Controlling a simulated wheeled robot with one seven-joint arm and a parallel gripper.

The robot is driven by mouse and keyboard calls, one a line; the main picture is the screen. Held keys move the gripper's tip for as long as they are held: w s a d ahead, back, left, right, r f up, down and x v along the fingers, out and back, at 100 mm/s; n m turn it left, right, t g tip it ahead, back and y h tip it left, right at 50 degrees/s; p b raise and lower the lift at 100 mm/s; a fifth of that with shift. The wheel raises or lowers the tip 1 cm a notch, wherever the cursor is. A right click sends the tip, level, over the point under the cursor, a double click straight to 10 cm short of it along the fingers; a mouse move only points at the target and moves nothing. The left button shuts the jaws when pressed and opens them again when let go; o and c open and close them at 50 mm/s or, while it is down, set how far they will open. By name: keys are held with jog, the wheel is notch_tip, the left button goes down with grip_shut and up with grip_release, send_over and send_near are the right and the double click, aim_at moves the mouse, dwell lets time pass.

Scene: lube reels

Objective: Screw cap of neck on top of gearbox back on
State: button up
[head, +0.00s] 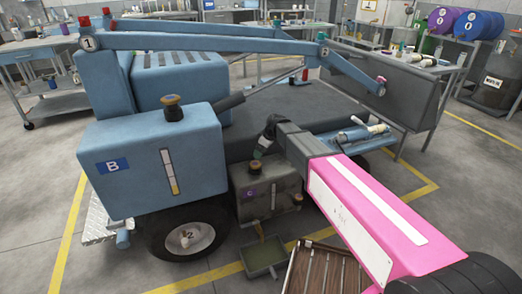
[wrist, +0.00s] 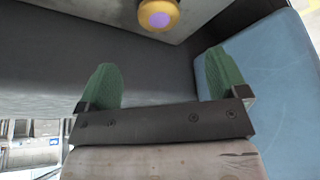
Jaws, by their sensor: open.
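The gearbox (head: 268,198), a dull grey-brown box with a purple C label, sits low on the machine, right of the front wheel. A round yellow cap with a purple centre (wrist: 158,17) shows at the top edge of the wrist view, beyond the fingertips, partly cut off. I cannot tell whether it is seated on the neck.
The blue tank B (head: 150,150) with its dark-topped cap (head: 172,107) stands left of the gripper. Blue lift arms (head: 210,43) cross above.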

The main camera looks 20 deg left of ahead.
aim_at(255, 163)
jog(key=x, duration=1)
jog(key=shift+a+f, duration=0.1)
jog(key=shift+f, duration=0.2)
jog(key=c, duration=1)
jog(key=shift+m+t+h, duration=0.3)
jog(key=shift+m+t, duration=0.3)
jog(key=shift+m, duration=1)
jog(key=shift+c, duration=0.2)
jog(key=o, duration=1.2)
jog(key=shift+r, duration=0.1)
jog(key=shift+r, duration=2.9)
